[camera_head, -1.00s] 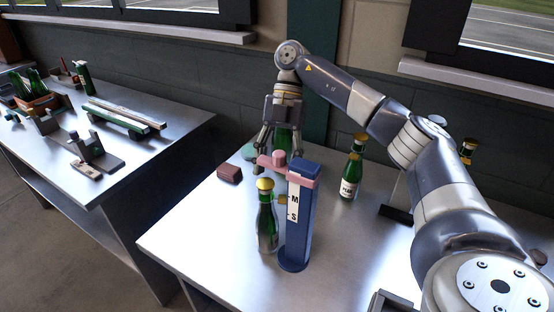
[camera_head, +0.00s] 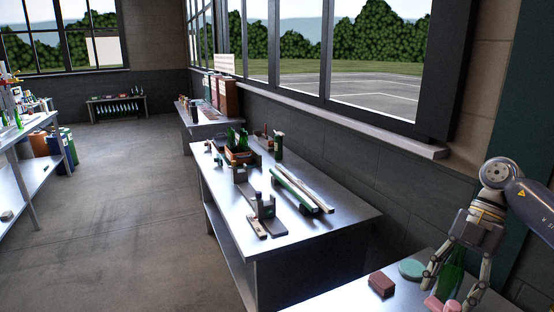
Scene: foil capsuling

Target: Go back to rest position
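My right gripper (camera_head: 450,287) is at the lower right, pointing down over the near table. Its two fingers are spread apart, with a green bottle (camera_head: 452,272) showing between or behind them. Gaps seem to show beside the bottle, so the gripper looks open; whether a finger touches the glass is hard to tell. The bottle's lower part is hidden. My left gripper is not in view.
The near table (camera_head: 345,298) holds a dark red block (camera_head: 382,284), a teal disc (camera_head: 412,269) and a pink part (camera_head: 436,303) close to the gripper. A second metal table (camera_head: 330,228) carries a bottle crate (camera_head: 240,156) and fixtures. The floor at left is open.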

